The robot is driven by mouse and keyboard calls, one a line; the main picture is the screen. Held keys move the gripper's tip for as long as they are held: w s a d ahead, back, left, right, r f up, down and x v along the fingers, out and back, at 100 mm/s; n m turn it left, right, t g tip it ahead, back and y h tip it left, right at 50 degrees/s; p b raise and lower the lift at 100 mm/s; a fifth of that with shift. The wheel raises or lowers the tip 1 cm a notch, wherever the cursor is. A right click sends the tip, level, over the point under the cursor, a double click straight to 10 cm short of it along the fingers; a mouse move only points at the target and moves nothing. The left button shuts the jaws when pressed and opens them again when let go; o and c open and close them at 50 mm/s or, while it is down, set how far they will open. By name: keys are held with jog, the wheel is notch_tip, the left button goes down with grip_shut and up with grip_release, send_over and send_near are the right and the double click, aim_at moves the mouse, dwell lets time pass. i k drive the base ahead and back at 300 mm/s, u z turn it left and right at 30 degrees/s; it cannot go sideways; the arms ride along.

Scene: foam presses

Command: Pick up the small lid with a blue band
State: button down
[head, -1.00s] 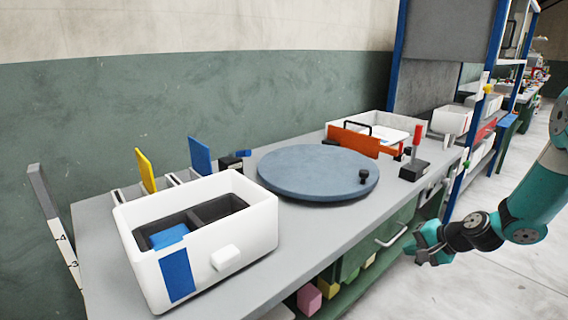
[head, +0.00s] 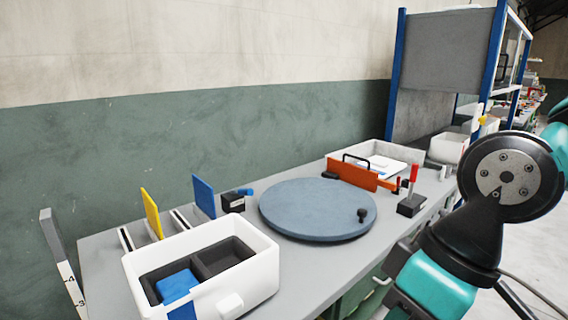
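A white flat piece with a small blue patch lies in the white open tray (head: 408,156) at the back right of the bench. It may be the small lid with a blue band, but it is too small to be sure. An orange panel (head: 352,173) and a black handle stand in front of it and hide part of it. My arm fills the right side of the head view, close to the camera. No fingers of my gripper can be made out.
A round blue-grey turntable (head: 310,205) with a black knob takes the middle of the bench. A white bin (head: 262,262) with dark compartments and a blue block (head: 178,286) stands front left. Yellow (head: 152,212) and blue (head: 203,196) upright plates stand behind it. A red-topped black device (head: 411,200) stands right.

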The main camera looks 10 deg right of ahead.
aim_at(386, 167)
jog(key=k, duration=1.05)
jog(key=z, duration=1.2)
jog(key=i, duration=1.85)
jog(key=z, duration=0.35)
jog(key=i, duration=1.25)
jog(key=u, duration=0.8)
jog(key=i, duration=0.75)
jog(key=u, duration=1.45)
jog(key=i, duration=0.6)
jog(key=u, duration=0.55)
